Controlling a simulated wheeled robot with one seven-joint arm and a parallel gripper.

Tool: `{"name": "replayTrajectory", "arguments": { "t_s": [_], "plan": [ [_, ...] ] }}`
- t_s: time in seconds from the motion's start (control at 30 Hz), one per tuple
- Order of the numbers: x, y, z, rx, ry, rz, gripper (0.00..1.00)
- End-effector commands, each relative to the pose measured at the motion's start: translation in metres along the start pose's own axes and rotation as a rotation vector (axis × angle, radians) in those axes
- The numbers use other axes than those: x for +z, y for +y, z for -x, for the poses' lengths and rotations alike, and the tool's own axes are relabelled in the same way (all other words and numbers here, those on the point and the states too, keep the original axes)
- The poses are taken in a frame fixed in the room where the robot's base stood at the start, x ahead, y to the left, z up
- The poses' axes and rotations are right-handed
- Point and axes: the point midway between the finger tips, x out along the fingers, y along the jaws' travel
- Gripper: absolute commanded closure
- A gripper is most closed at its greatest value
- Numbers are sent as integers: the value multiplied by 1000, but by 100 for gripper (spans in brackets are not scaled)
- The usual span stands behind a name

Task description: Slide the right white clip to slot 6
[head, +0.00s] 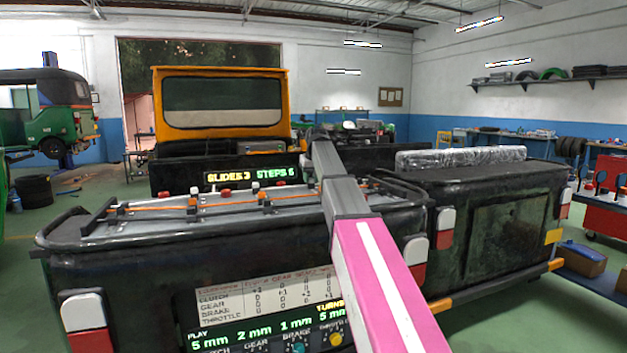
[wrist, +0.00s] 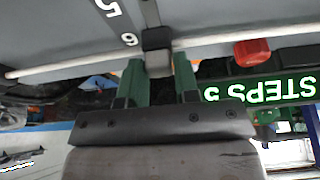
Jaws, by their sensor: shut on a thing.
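In the wrist view my gripper (wrist: 161,76) has its two green fingers on either side of a small clip (wrist: 158,60), shut on it. The clip has a dark top and a pale grey-white lower part, and sits across the pale rod along the panel's edge. The printed 6 (wrist: 129,40) lies just left of the clip, and a 5 (wrist: 108,8) is farther up and left. In the head view my arm hides the gripper and the held clip.
A red block (wrist: 252,52) sits by the rod, right of the clip. A lit sign (wrist: 260,90) reads STEPS 5. In the head view an orange line (head: 160,208) with several small blocks runs along the black vehicle's top. A plastic-wrapped pad (head: 460,157) lies at right.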

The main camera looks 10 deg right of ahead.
Motion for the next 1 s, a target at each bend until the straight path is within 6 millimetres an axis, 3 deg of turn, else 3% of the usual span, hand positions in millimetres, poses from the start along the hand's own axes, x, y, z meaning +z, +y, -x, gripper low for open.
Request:
{"name": "replayTrajectory", "arguments": {
  "t_s": [0.13,0.17,0.2,0.23,0.63,1.0],
  "plan": [
    [-5,0,0,0,12,0,100],
    [-5,0,0,0,13,1,68],
    [-5,0,0,0,13,1,55],
    [-5,0,0,0,13,1,49],
    [-3,0,7,0,9,1,49],
    [-3,0,71,0,11,0,49]
  ]
}}
